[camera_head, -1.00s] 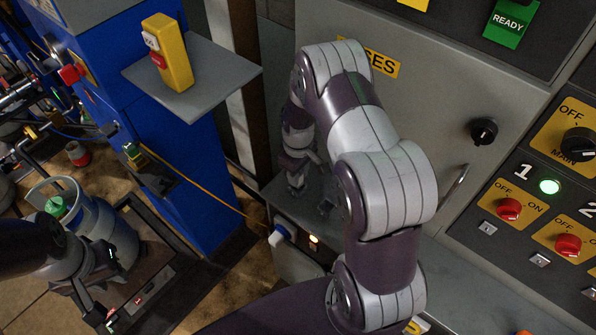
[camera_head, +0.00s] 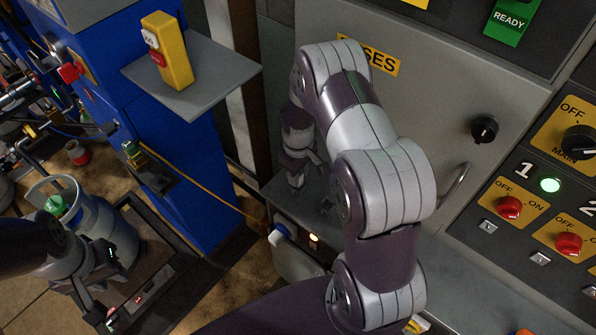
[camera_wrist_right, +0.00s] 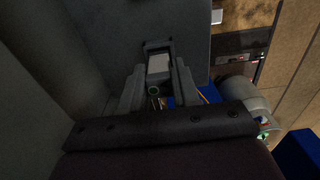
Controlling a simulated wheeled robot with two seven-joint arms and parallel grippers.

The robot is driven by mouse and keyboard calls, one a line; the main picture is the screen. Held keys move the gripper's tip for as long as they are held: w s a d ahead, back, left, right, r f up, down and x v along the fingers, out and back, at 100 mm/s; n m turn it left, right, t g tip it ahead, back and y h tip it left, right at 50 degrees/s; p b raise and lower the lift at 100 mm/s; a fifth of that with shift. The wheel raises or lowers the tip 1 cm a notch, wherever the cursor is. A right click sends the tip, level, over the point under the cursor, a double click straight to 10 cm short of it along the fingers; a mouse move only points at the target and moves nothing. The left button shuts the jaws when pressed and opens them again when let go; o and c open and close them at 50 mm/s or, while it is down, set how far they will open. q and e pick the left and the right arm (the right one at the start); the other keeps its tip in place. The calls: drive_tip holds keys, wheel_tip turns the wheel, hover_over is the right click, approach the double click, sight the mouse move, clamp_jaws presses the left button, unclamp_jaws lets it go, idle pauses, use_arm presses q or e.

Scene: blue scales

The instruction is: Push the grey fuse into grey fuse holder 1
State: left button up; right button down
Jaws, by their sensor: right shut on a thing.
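My right arm reaches down to the grey ledge (camera_head: 275,192) below the FUSES label (camera_head: 383,62). My right gripper (camera_head: 297,180) is small and partly hidden there in the head view. My left gripper (camera_head: 98,305) hangs low at the left, far from the panel.
A yellow control box (camera_head: 167,55) stands on a grey shelf on the blue cabinet (camera_head: 215,150). A panel with red switches (camera_head: 508,208) and a lit green lamp (camera_head: 550,185) is at the right. A gas bottle (camera_head: 100,215) stands at the lower left.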

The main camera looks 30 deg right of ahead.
drive_tip(key=shift+f+b, duration=0.65)
drive_tip(key=shift+f, duration=0.35)
drive_tip(key=c, duration=0.8)
unclamp_jaws()
drive_tip(key=shift+o, duration=0.2)
wheel_tip(320, 180, up, 13)
drive_tip(key=shift+f+b, duration=0.1)
drive_tip(key=shift+b, duration=0.35)
